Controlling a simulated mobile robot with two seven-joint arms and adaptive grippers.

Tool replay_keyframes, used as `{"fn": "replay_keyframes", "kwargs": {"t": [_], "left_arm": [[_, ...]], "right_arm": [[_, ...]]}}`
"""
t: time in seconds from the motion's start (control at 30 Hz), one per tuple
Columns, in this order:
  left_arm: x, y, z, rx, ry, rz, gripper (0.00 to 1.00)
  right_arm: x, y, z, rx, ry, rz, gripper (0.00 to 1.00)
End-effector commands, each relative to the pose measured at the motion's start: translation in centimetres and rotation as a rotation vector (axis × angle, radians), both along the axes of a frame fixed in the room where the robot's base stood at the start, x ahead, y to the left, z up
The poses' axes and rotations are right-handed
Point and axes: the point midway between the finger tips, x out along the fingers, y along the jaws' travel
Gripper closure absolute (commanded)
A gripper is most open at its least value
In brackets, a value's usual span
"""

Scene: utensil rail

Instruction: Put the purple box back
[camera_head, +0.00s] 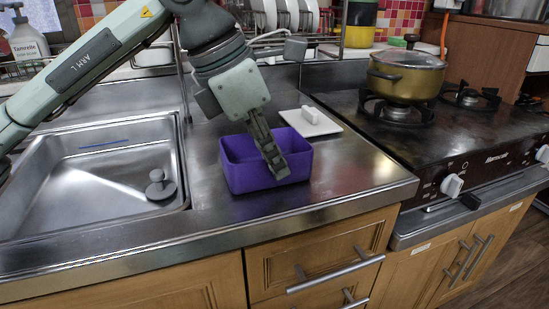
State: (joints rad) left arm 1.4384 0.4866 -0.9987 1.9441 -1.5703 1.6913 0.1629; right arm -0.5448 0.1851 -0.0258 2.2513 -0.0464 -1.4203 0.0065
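The purple box (241,178) is an open-topped rectangular bin standing upright on the steel counter between the sink and the stove. My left gripper (274,168) comes down over it from above. Its dark fingers reach across the box opening, and the tip overlaps the upper part of the front wall in the picture. The fingers line up in this view, so I cannot tell whether they are shut on the wall or apart. My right gripper is not in view.
The sink (95,175) is to the left, and a stove (455,130) with a gold pot (408,80) is to the right. A dish rack (285,15) and a soap bottle (28,42) are behind. The counter's front strip is clear.

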Motion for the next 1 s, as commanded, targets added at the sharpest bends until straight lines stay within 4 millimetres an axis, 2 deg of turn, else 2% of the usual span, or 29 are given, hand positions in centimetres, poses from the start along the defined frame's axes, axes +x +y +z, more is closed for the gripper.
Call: {"fn": "replay_keyframes", "kwargs": {"t": [0.07,0.3,0.67,0.77,1.0], "left_arm": [[0.0,0.0,-0.1,0.0,0.0,0.0,1.0],[0.0,0.0,-0.1,0.0,0.0,0.0,0.74],[0.0,0.0,0.3,0.0,0.0,0.0,0.74],[-0.1,0.6,1.5,0.0,-0.003,0.001,0.74],[-0.8,2.5,6.3,0.0,-0.003,0.002,0.74]], "right_arm": [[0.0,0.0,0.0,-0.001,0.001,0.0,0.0],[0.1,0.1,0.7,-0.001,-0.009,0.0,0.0],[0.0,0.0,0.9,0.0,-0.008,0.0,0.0],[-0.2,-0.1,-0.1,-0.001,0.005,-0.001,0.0],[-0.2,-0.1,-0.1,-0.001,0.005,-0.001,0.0]]}}
